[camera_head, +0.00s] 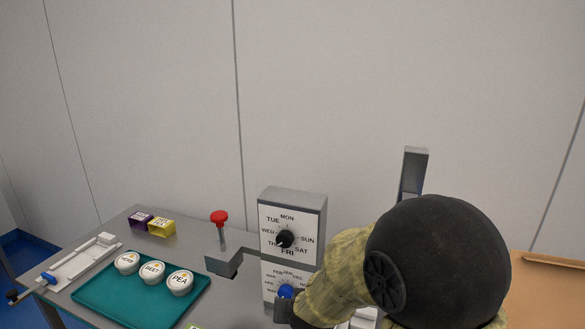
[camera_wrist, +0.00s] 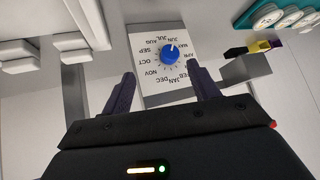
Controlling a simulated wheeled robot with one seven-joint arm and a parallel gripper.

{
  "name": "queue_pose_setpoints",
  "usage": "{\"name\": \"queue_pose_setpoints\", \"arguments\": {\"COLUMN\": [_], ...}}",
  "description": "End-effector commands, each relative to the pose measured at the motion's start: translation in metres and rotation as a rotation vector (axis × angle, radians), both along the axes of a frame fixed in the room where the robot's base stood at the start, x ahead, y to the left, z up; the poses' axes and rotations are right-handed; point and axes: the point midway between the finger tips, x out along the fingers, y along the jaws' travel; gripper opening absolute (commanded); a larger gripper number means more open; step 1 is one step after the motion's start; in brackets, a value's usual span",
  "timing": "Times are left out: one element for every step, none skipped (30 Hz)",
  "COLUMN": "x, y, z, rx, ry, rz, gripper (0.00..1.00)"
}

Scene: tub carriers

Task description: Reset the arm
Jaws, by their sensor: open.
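My gripper shows in the wrist view (camera_wrist: 161,74) with its two dark fingers spread apart and nothing between them. It faces the month dial (camera_wrist: 150,80), a white panel with a blue knob (camera_wrist: 171,54); the knob lies beyond and between the fingertips, and I cannot tell the gap. In the head view my arm reaches in from the lower right and hides part of the dial box. There the blue knob (camera_head: 286,291) sits on the lower panel, below the day dial (camera_head: 290,222) with its black knob (camera_head: 285,239). The fingers are mostly hidden in the head view.
A red-topped post (camera_head: 220,217) stands left of the dial box. A teal tray (camera_head: 100,302) holds three white tubs (camera_head: 152,272). Purple (camera_head: 140,219) and yellow (camera_head: 162,227) boxes are behind. A white slider (camera_head: 75,262) lies far left, a brown surface (camera_head: 545,290) right.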

Motion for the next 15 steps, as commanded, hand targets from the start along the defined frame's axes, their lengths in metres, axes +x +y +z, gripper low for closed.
{"name": "queue_pose_setpoints", "arguments": {"x": [-0.011,-0.019,-0.031,-0.042,-0.052,-0.067,-0.078,-0.09,-0.104,-0.114,-0.123,-0.133,-0.138,-0.142,-0.146], "y": [-0.019,-0.029,-0.042,-0.052,-0.063,-0.077,-0.088,-0.098,-0.111,-0.119,-0.126,-0.134,-0.138,-0.141,-0.143], "z": [0.002,0.001,0.001,-0.001,-0.001,-0.002,-0.003,-0.004,-0.005,-0.005,-0.006,-0.006,-0.006,-0.006,-0.007], "rx": [0.004,0.002,-0.001,-0.006,-0.014,-0.025,-0.034,-0.046,-0.061,-0.072,-0.084,-0.095,-0.102,-0.108,-0.113], "ry": [0.047,0.08,0.126,0.164,0.2,0.251,0.289,0.325,0.371,0.401,0.428,0.458,0.474,0.488,0.499], "rz": [0.006,0.013,0.022,0.024,0.027,0.027,0.024,0.021,0.015,0.01,0.007,0.001,-0.002,-0.004,-0.006], "gripper": [0.6,0.6,0.6,0.6,0.6,0.6,0.6,0.6,0.6,0.6,0.6,0.6,0.6,0.6,0.6]}}
